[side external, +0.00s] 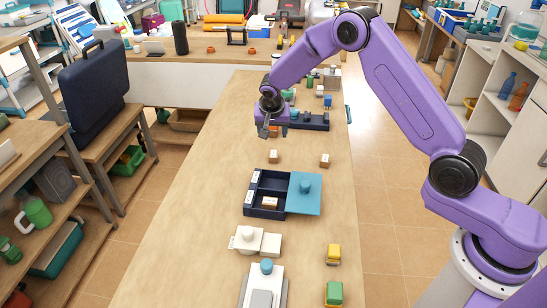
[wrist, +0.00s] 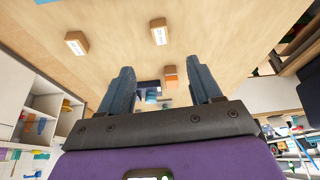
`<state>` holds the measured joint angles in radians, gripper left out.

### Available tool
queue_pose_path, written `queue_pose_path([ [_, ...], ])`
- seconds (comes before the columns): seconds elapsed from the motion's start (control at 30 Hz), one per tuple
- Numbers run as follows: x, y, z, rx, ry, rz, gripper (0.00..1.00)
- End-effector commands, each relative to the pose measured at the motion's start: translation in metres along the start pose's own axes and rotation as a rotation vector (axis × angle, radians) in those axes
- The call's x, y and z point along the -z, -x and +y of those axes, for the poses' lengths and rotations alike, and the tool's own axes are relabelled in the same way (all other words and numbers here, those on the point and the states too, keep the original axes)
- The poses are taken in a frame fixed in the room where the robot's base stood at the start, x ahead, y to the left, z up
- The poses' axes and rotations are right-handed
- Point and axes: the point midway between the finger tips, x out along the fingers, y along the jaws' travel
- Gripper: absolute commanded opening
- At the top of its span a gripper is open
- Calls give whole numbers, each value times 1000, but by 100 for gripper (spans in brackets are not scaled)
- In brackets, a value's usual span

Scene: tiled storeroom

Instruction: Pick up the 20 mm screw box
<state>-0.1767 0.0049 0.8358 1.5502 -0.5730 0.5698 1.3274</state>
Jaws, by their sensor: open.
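My gripper (side external: 269,132) is open and empty above the far part of the long table; it also shows in the wrist view (wrist: 157,72). Several small brown boxes are candidates for the 20 mm screw box; their labels are too small to read. One labelled box (side external: 274,156) stands on the table nearer the side camera, and shows at the top of the wrist view (wrist: 158,31). A second labelled box (side external: 325,160) is to its right, also in the wrist view (wrist: 77,42). An orange-brown box (wrist: 170,77) appears between the fingers in the wrist view, apart from them.
A dark blue compartment tray (side external: 249,210) holds another brown box (side external: 269,203), with a blue lid (side external: 304,198) over its right part. Another dark tray (side external: 316,126) lies right of my gripper. White containers and toy-like yellow (side external: 333,253) and green blocks stand nearer. The left table strip is clear.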

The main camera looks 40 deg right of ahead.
Motion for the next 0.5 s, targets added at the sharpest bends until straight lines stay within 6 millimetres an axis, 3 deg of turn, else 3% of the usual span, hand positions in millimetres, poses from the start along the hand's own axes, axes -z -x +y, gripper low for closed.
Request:
queue_pose_path([
  [0.2,0,-41,1,-2,0,-2,64],
  [0.5,0,-86,0,0,1,-1,64],
])
